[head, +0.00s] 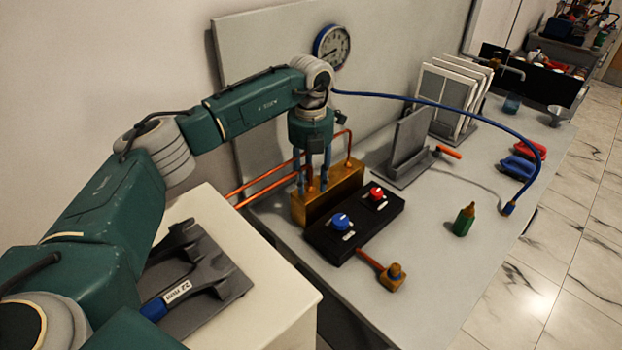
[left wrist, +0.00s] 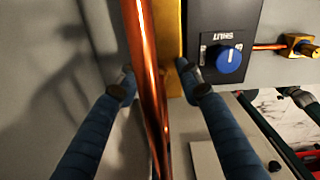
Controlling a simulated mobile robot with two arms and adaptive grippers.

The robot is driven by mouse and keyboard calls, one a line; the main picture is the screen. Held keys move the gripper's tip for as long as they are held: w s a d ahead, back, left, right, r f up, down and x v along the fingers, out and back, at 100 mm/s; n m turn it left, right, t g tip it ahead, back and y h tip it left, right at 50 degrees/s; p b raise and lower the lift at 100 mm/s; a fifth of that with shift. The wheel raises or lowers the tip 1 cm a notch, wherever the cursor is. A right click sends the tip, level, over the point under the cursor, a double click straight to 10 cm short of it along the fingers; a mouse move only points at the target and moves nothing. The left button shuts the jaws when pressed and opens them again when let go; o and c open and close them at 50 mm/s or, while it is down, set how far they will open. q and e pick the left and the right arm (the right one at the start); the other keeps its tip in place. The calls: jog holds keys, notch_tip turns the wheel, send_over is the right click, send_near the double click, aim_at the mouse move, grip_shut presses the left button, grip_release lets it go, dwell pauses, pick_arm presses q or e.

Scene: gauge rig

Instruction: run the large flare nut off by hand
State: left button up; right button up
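I cannot make out the large flare nut for certain; the pipe ends at the brass block (head: 345,193) are partly hidden behind my left gripper. My left gripper (head: 312,185) points down at the brass block's upper left. In the left wrist view, its two blue fingers (left wrist: 155,80) stand apart, one on each side of a copper pipe (left wrist: 150,110), with gaps visible. The brass block (left wrist: 171,45) shows behind the pipe. Copper pipes (head: 262,184) run left from the block. My right gripper is not in view.
A black box carries a blue knob (head: 341,221) and a red knob (head: 376,194). A brass fitting (head: 391,278) is in front. A 22 mm wrench (head: 168,299) lies on a grey holder at left.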

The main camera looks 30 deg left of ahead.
pick_arm(q)
jog(key=shift+r, duration=0.1)
notch_tip(320, 180, up, 12)
dwell(0.4)
dwell(0.3)
